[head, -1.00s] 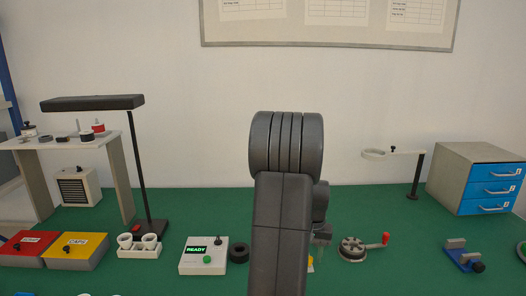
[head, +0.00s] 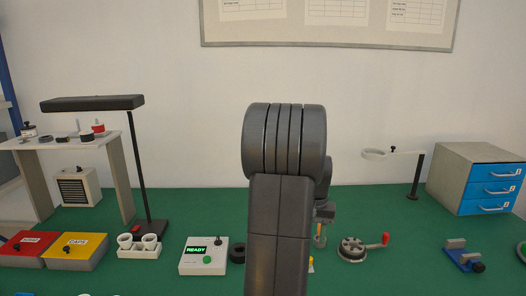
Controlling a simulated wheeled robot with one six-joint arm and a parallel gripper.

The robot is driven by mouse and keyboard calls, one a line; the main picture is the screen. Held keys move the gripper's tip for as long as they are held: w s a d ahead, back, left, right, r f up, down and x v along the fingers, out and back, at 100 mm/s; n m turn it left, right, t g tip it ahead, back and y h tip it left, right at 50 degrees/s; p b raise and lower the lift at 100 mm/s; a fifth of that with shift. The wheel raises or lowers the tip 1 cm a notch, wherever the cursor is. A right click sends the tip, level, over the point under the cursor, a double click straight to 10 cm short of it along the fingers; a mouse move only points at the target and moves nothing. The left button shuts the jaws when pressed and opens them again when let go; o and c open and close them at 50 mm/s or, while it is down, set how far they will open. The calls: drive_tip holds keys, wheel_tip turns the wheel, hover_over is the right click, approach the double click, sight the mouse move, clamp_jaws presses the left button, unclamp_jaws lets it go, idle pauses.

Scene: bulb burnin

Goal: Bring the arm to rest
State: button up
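My arm stands upright in the middle of the head view, with its dark grey elbow drum at the top. My gripper (head: 321,234) shows only in part, just right of the arm, above the green bench. The arm hides most of it, so I cannot tell whether its fingers are apart or hold anything. A small tan piece shows at its lower end; I cannot tell what it is.
The green bench (head: 383,211) holds a READY box (head: 203,268), a partly hidden black ring (head: 237,253), a crank wheel (head: 352,250), a blue fixture (head: 463,256), a drawer cabinet (head: 451,179), a white cup holder (head: 139,253), red and yellow boxes (head: 75,251), and a lamp (head: 139,160).

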wheel_tip(320, 180, down, 8)
drive_tip(key=shift+f, duration=0.1)
drive_tip(key=shift+w+d+n, duration=0.25)
drive_tip(key=shift+d+n, duration=0.05)
drive_tip(key=shift+n, duration=0.7)
drive_tip(key=shift+w+d+n, duration=0.2)
drive_tip(key=shift+d+n, duration=0.05)
drive_tip(key=shift+n, duration=0.75)
drive_tip(key=shift+s, duration=0.1)
